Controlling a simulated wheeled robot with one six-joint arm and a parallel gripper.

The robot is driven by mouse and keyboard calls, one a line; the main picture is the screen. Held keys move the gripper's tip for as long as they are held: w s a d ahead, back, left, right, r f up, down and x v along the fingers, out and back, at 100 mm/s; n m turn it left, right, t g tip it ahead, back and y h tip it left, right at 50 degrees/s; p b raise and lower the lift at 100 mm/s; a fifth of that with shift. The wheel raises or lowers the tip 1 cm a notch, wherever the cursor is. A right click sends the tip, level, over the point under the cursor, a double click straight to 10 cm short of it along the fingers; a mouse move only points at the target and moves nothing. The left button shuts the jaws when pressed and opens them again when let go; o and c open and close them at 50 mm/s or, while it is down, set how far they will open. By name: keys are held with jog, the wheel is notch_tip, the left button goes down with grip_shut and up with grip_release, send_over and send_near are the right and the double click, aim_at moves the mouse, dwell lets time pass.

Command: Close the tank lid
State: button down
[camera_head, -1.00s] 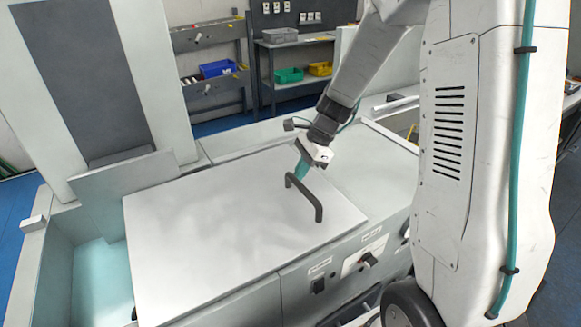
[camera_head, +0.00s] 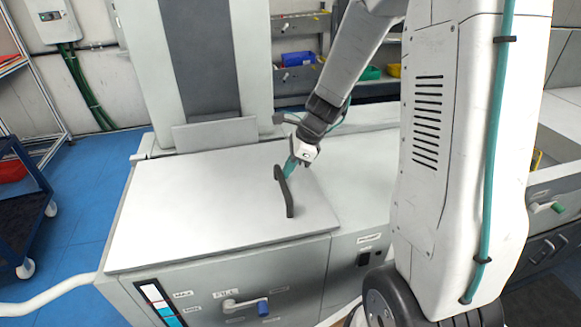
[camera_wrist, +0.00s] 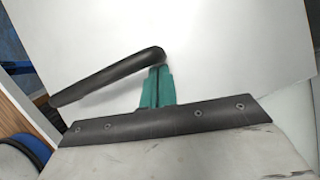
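The tank lid (camera_head: 190,200) is a flat white panel lying level over the left part of the grey tank unit (camera_head: 325,262). No open gap or water shows around it from here. Its black bar handle (camera_head: 284,192) stands up near the lid's right side. My gripper (camera_head: 290,172), with teal fingers, is at the far end of the handle. In the wrist view the fingers (camera_wrist: 160,72) are together, with only a thin dark line between them. Their tips are at the end of the black handle (camera_wrist: 105,79) and seem to touch it. The handle is not between them.
A lever with a blue knob (camera_head: 262,307) and a level gauge (camera_head: 160,303) are on the unit's front. A tall grey column (camera_head: 200,60) stands behind the lid. A blue cart (camera_head: 22,205) stands at the left, with free blue floor (camera_head: 85,215) beside it.

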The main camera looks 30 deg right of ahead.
jog(key=shift+a, duration=0.25)
jog(key=v, duration=1)
jog(key=shift+d, duration=0.25)
jog(key=shift+s+r, duration=0.1)
jog(key=shift+s, duration=0.1)
jog(key=s+a+r+n+h, duration=0.2)
jog(key=s+a+r+n, duration=0.1)
jog(key=s+n, duration=0.8)
jog(key=s+a+r+n+g+h, duration=0.1)
jog(key=s+a+r+n, duration=0.3)
jog(key=s+n, duration=0.8)
jog(key=shift+s+a+r+h, duration=0.2)
jog(key=shift+a+h, duration=0.6)
jog(key=shift+a, duration=0.15)
